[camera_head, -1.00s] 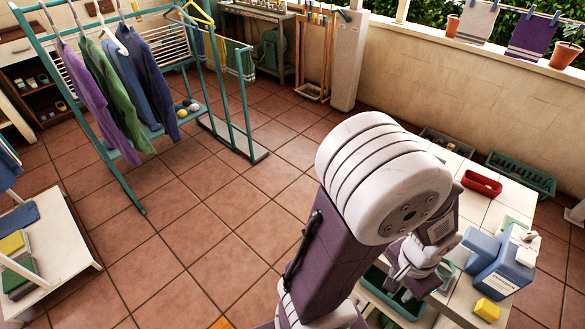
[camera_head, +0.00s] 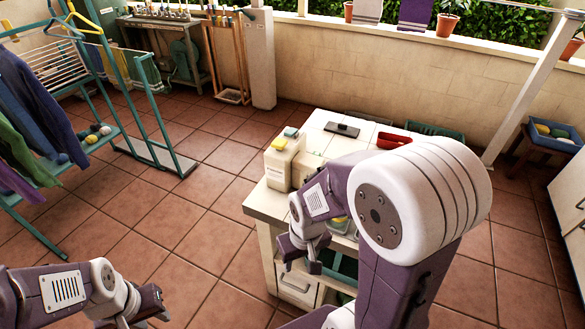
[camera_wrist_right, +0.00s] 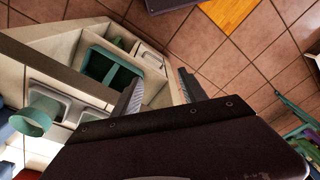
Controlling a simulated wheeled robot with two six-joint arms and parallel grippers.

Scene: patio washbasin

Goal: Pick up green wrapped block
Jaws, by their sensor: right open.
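A small green block (camera_head: 291,131) sits on a cream container at the back left of the white washbasin counter, beside a yellow block (camera_head: 279,143). It is too small to tell whether it is wrapped. My right gripper (camera_head: 304,257) hangs in front of the counter, below and apart from the green block. In the right wrist view its two fingers (camera_wrist_right: 160,92) are spread, with nothing between them. My left gripper (camera_head: 148,308) is at the lower left, over the floor and far from the counter; its jaw opening is unclear.
The counter (camera_head: 262,205) also bears a red tray (camera_head: 393,140) and a dark flat item (camera_head: 342,129). My right arm hides much of it. A teal bin (camera_wrist_right: 103,66) sits inside its lower shelf. A drying rack (camera_head: 115,80) stands left; tiled floor between is clear.

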